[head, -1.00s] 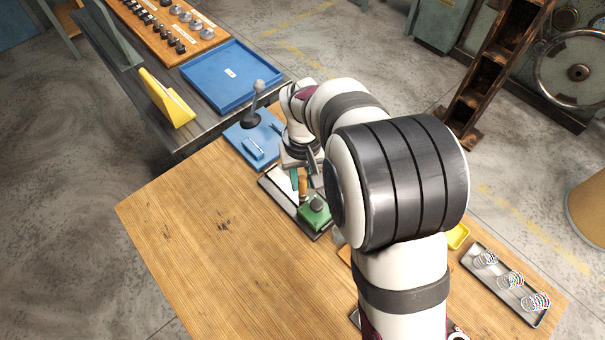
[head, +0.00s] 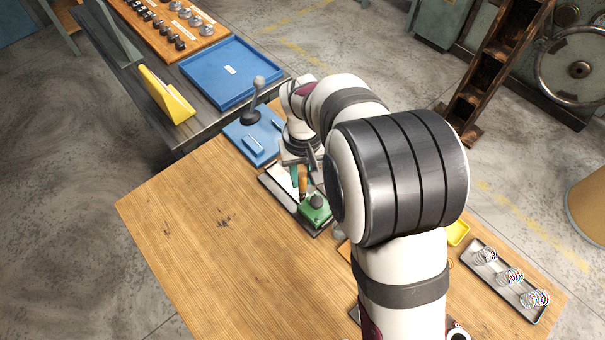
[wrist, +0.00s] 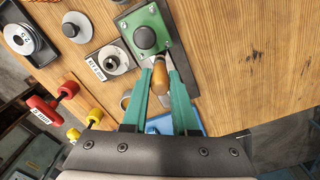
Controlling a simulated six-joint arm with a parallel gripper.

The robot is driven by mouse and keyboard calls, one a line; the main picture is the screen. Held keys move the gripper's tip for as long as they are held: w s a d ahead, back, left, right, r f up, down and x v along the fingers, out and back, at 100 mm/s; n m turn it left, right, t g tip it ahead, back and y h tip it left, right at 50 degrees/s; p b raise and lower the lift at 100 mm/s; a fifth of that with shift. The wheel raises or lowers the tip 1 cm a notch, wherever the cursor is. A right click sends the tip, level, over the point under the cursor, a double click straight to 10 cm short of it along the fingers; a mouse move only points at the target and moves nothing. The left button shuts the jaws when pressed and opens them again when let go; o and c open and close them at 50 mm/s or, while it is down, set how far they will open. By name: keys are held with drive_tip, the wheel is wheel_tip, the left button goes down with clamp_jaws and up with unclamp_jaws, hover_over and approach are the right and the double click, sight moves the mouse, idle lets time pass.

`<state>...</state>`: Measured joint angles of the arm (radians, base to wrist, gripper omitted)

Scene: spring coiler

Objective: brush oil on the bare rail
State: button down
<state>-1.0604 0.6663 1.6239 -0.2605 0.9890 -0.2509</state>
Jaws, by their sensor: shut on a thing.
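The slide unit lies on the wooden bench in the head view, with a pale bare rail strip (head: 279,187) on a dark base. A green carriage (head: 315,209) with a dark round knob sits at its near end. The carriage also shows at the top of the wrist view (wrist: 150,20). My gripper (head: 302,180) is over the slide unit, just beyond the carriage. Its teal fingers are shut on the brush, whose wooden handle (wrist: 160,78) shows between them. The bristles are hard to make out, so I cannot tell whether they touch the rail.
A blue plate (head: 240,133) with a dark upright lever (head: 251,112) is beyond the slide unit. A metal tray of springs (head: 492,272) is at the right. Labelled ring parts (wrist: 110,60) and a red gauge (wrist: 45,108) lie left in the wrist view. The bench's left part is clear.

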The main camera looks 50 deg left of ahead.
drive_tip(key=shift+f, duration=0.4)
idle(0.3)
drive_tip(key=shift+a, duration=0.1)
drive_tip(key=shift+s+a, duration=0.1)
drive_tip(key=shift+a, duration=5.15)
drive_tip(key=shift+d, duration=5.25)
drive_tip(key=shift+a, duration=5.3)
wheel_tip(320, 180, up, 7)
